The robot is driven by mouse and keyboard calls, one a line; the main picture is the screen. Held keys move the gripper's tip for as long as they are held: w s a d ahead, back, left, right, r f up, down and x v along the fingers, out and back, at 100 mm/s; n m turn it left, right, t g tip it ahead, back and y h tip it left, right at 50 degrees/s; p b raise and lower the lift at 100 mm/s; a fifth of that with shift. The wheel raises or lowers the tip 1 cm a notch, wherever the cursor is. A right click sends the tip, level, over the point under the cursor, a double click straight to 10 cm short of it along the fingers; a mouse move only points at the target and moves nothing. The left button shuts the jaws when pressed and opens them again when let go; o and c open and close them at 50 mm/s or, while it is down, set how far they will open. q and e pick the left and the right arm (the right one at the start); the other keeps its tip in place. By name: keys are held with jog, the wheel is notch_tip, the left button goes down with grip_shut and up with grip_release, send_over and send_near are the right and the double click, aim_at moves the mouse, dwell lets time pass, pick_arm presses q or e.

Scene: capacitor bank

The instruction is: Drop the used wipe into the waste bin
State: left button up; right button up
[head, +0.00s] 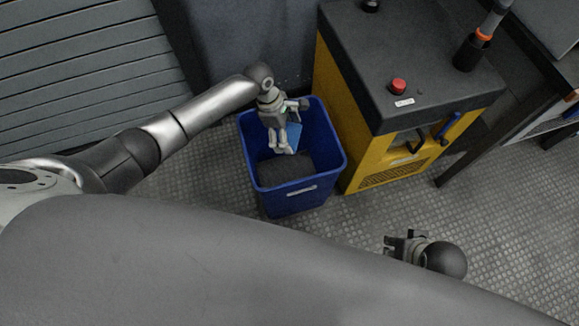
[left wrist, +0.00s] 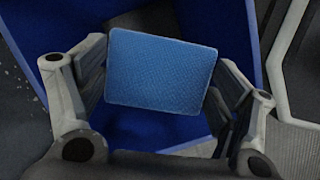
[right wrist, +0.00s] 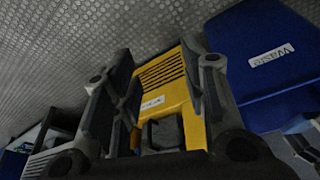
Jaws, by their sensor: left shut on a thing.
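The used wipe is a blue textured square (head: 295,136), also filling the middle of the left wrist view (left wrist: 160,72). My left gripper (head: 282,149) is shut on it and holds it over the mouth of the waste bin. The bin (head: 279,204) is blue, open-topped and dark inside; its wall shows behind the wipe in the left wrist view (left wrist: 140,132). A "Waste" label is readable on the bin in the right wrist view (right wrist: 268,70). My right gripper (head: 388,244) is open and empty, low at the right, away from the bin.
A yellow cabinet (head: 370,165) with a black top and red button (head: 398,86) stands right of the bin, close to it. A slatted grey panel (head: 80,70) is at the left. A dark bench (head: 490,140) stands at the right. Textured floor (head: 350,222) is clear in front.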

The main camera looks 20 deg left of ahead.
pick_arm(q)
notch_tip(320, 180, down, 3)
jog(key=b, duration=0.3)
jog(key=shift+r, duration=0.2)
jog(key=shift+f+b, duration=0.25)
jog(key=shift+b, duration=0.1)
pick_arm(e)
jog(key=shift+t, duration=0.7)
jog(key=shift+w+a+r, duration=0.1)
jog(key=shift+w+r, duration=0.1)
jog(key=shift+r, duration=0.8)
jog(key=shift+w+a+r, duration=0.1)
jog(key=shift+w+r, duration=0.05)
jog(key=shift+r, duration=0.85)
pick_arm(q)
jog(key=o, duration=0.8)
jog(key=shift+r, duration=0.1)
jog(key=v, duration=1.2)
